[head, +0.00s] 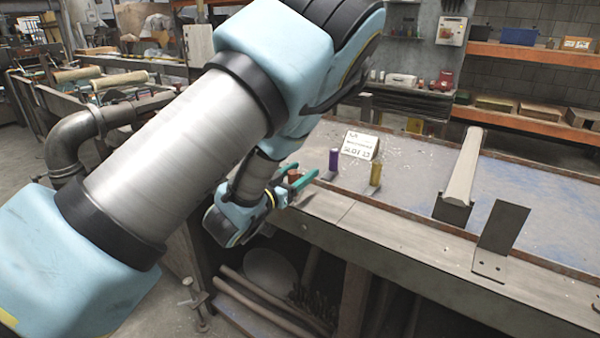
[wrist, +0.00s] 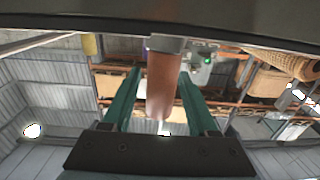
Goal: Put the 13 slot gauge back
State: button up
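A copper-coloured cylinder (wrist: 163,85), seemingly the 13 slot gauge, is between my gripper's green fingers. One end of it is grey. In the head view my gripper (head: 300,174) is by the left front part of the bench, with the copper gauge (head: 294,177) partly hidden between the fingers. Whether its foot touches the bench is not clear. A sign (head: 360,144) reading SLOT 13 stands behind a purple gauge (head: 334,160) and a gold gauge (head: 376,173).
The bench (head: 410,205) has a raised front ledge. A long grey bar (head: 464,170) and an upright dark plate (head: 503,228) stand on its right. The surface between the gold gauge and the bar is mostly clear. A pipe (head: 75,135) stands at the left.

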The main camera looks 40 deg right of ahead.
jog(key=shift+r, duration=0.15)
jog(key=b+v, duration=0.1)
jog(key=v, duration=0.8)
jog(key=shift+a+r, duration=0.1)
jog(key=shift+a, duration=0.2)
jog(key=shift+a+p, duration=0.15)
jog(key=shift+p, duration=0.2)
jog(key=p+v, duration=0.2)
jog(key=p, duration=0.1)
jog(key=shift+s+p, duration=0.1)
jog(key=shift+p, duration=0.3)
